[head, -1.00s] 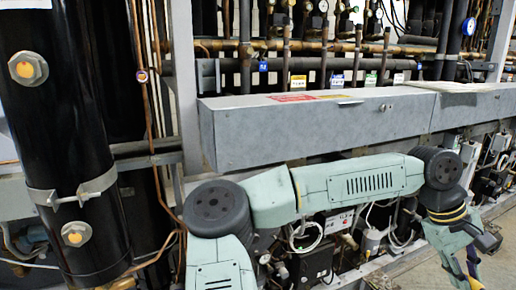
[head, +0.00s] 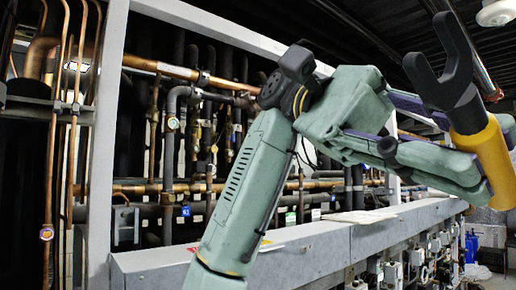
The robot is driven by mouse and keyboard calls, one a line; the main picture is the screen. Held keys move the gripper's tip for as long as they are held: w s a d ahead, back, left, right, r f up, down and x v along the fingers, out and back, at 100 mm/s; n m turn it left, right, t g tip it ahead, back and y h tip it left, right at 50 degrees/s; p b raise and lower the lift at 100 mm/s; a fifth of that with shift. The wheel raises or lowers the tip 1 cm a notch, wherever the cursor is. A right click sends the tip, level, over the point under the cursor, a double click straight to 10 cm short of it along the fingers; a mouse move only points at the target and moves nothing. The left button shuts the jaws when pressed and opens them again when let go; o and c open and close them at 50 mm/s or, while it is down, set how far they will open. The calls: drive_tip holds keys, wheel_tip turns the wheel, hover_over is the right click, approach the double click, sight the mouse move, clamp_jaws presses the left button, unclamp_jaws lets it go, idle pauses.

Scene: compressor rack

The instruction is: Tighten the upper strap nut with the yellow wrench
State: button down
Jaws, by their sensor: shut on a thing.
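The yellow wrench (head: 494,160) is large and close at the right of the head view. Its black open-ended jaw (head: 442,68) points up and to the left, and nothing is between the prongs. My gripper (head: 478,172) is shut on the yellow handle, below the black head; part of the handle runs out of the frame at the right. The strap and its upper nut are not in view now.
A grey metal trough (head: 300,258) runs along the rack's front below my arm. A pale upright post (head: 106,140) stands at the left, with copper pipes (head: 75,120) beside it. Gauges and pipes fill the rack behind. An overhead beam crosses the top.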

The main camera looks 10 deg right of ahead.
drive_tip(key=s+a+r+m+g+y, duration=0.1)
drive_tip(key=a+r+m+y, duration=0.2)
drive_tip(key=a, duration=0.4)
drive_tip(key=s+a+r+m+g+y, duration=0.1)
drive_tip(key=a+r+m+y, duration=0.15)
drive_tip(key=a, duration=0.55)
drive_tip(key=w+a+m+t+y+p, duration=0.1)
drive_tip(key=w+a+m+y, duration=0.2)
drive_tip(key=a, duration=0.7)
drive_tip(key=w+a+m+t+y+p, duration=0.2)
drive_tip(key=w+a+y, duration=0.3)
drive_tip(key=a, duration=0.5)
drive_tip(key=w+a+m+t+y+p, duration=0.2)
drive_tip(key=w+a+m+y, duration=0.2)
drive_tip(key=a, duration=0.5)
drive_tip(key=shift+w+a+f+y, duration=0.35)
drive_tip(key=shift+a+f+y, duration=0.05)
drive_tip(key=shift+y, duration=0.05)
drive_tip(key=c, duration=2)
unclamp_jaws()
drive_tip(key=shift+w, duration=0.15)
clamp_jaws()
drive_tip(key=shift+w+r+t+p, duration=0.1)
drive_tip(key=shift+w+t+p, duration=0.05)
drive_tip(key=shift+t+p, duration=0.25)
drive_tip(key=shift+w+a+r, duration=0.45)
drive_tip(key=shift+w+r, duration=0.05)
drive_tip(key=shift+w, duration=0.2)
drive_tip(key=shift+w+a+r, duration=0.45)
drive_tip(key=shift+w, duration=0.2)
